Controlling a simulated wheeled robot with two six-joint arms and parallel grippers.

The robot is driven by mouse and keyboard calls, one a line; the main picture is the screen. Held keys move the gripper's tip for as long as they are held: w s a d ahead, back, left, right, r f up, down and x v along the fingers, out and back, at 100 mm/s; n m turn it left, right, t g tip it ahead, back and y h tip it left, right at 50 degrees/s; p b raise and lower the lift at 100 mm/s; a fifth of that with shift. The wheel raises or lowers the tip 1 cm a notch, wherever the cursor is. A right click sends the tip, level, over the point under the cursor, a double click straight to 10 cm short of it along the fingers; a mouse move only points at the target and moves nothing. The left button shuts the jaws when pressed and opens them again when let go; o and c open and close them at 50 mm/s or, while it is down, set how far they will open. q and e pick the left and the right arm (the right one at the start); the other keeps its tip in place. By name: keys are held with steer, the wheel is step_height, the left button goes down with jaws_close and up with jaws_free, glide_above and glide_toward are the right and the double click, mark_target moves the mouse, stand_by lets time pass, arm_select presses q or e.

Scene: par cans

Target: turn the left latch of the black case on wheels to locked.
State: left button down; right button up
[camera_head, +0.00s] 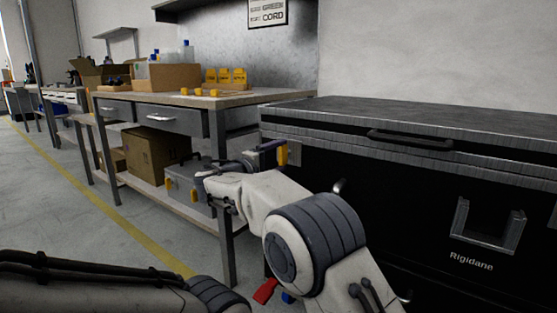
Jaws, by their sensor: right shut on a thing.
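The black case (335,187) fills the right side, its lid closed, with a dark handle (410,140) on the lid front and a grey recessed handle below. The left latch (283,155) is a yellow, roughly upright tab by a grey plate at the case's upper left front. My right gripper (268,150) reaches it from the left and is shut on it. The fingers and arm hide part of the latch, so its exact turn is hard to tell. My left arm shows at the bottom left, but its gripper is out of view.
A workbench (225,98) stands left of the case, close behind my right gripper. It carries a cardboard box (167,77) and yellow items. A brown box (150,155) sits on its lower shelf. A red tab (265,291) shows low by my arm. Open floor lies left.

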steer(key=shift+a, duration=0.1)
steer(key=o, duration=1.2)
steer(key=b+v, duration=0.2)
steer(key=v, duration=0.8)
steer(key=shift+s+a+b, duration=0.15)
steer(key=shift+s+b, duration=0.05)
steer(key=shift+b, duration=0.1)
